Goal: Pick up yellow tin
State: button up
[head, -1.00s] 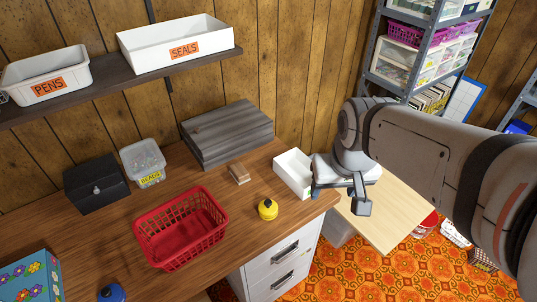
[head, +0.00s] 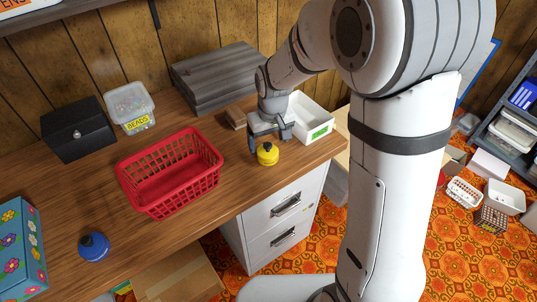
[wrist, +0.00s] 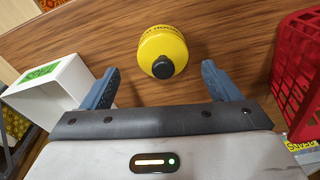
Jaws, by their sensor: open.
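The yellow tin (head: 267,155) is a small round tin with a black cap, upright on the wooden desk near its front edge. My gripper (head: 268,137) is open right behind the tin in the head view. In the wrist view my gripper (wrist: 158,88) has its blue fingers spread wide, with nothing held between them.
A white open box (head: 308,118) stands close on the right of my gripper. A red basket (head: 170,172) is to the left, with bare desk between. A small wooden block (head: 235,117) and a grey plank box (head: 215,77) are behind. A blue tin (head: 93,246) stands front left.

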aim_at(268, 145)
jog(key=f, duration=0.4)
jog(key=shift+w+a+f, duration=0.1)
jog(key=shift+a+f, duration=0.15)
jog(key=shift+f, duration=0.1)
jog(key=c, duration=1.1)
